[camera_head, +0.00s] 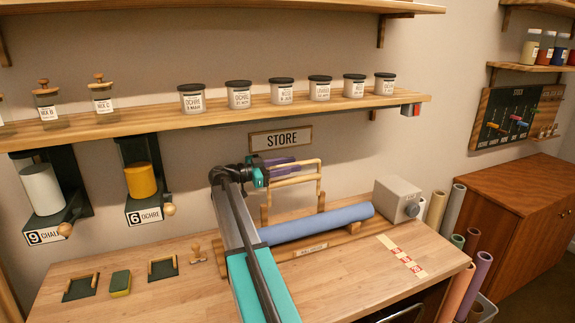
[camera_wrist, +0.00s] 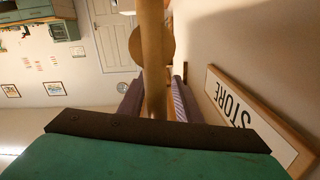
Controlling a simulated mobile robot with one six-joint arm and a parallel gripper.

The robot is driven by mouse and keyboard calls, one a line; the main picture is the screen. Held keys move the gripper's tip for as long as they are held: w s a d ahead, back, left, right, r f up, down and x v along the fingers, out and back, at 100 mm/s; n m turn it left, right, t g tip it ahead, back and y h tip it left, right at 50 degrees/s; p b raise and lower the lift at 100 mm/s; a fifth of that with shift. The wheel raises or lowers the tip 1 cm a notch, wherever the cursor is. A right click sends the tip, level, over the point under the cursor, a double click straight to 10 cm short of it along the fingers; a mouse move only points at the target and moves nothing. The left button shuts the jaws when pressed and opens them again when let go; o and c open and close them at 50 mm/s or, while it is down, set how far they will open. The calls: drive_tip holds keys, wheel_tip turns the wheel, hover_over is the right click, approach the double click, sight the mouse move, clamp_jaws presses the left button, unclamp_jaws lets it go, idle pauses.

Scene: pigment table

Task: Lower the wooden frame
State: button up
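The wooden frame (camera_head: 321,187) stands raised behind the blue roll (camera_head: 318,224), on the wooden stand at the back of the table. Its light wooden bars run across at the top. My gripper (camera_head: 284,168) is at the left part of the top bars. In the wrist view a wooden bar (camera_wrist: 155,85) passes between the two purple fingers of my gripper (camera_wrist: 158,100), close to both. I cannot tell whether they press on it. A round wooden piece (camera_wrist: 153,43) shows on or behind the bar.
The STORE sign (camera_head: 281,138) is on the wall just above the frame. A shelf (camera_head: 230,115) with several jars runs above. A grey box (camera_head: 397,200) stands right of the roll. Small pads, a yellow-green block (camera_head: 120,283) and a wooden stamp (camera_head: 196,255) lie at left.

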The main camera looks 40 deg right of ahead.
clamp_jaws()
drive_tip(key=shift+s+a, duration=0.1)
drive_tip(key=shift+a, duration=0.15)
drive_tip(key=shift+d, duration=0.25)
drive_tip(key=shift+b, duration=0.6)
